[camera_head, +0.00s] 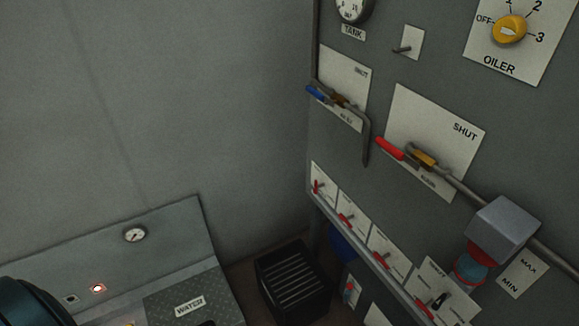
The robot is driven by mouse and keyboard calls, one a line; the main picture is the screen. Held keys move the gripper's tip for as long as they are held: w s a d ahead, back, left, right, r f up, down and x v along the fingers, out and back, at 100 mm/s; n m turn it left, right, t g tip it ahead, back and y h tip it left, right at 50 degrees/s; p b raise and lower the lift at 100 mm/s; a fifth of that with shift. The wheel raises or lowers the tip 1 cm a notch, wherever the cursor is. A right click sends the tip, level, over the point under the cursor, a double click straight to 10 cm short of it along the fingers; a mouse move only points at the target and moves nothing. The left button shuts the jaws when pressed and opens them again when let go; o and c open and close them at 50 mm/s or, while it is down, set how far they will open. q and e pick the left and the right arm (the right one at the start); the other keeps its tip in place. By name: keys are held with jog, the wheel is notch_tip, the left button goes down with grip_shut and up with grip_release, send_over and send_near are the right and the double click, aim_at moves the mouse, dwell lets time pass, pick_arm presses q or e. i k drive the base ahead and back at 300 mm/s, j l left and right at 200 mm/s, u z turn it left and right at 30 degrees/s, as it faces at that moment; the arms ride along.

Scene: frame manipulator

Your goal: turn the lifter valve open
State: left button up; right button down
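No label reading "lifter" is legible, so I cannot tell which control is the lifter valve. A red-handled valve (391,148) sits on a pipe in front of a white plate (437,122) marked SHUT at its upper right. A blue-handled valve (318,93) sits on another pipe before a plate (343,72) also marked SHUT. The lower words on both plates are too small to read. Neither gripper's fingers show. A dark rounded shape at the bottom left corner may be part of my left arm.
The grey panel carries a yellow OILER knob (509,30), a TANK gauge (352,8) and several small levers along its lower edge. A grey box (502,229) juts out on the pipe. A black slatted crate (293,281) and a WATER console (189,305) stand below.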

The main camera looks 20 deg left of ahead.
aim_at(316, 186)
jog(key=i+j+u, duration=0.15)
jog(key=i+j, duration=0.25)
jog(key=i+j+u, duration=0.15)
jog(key=i+j, duration=0.15)
jog(key=i, duration=0.2)
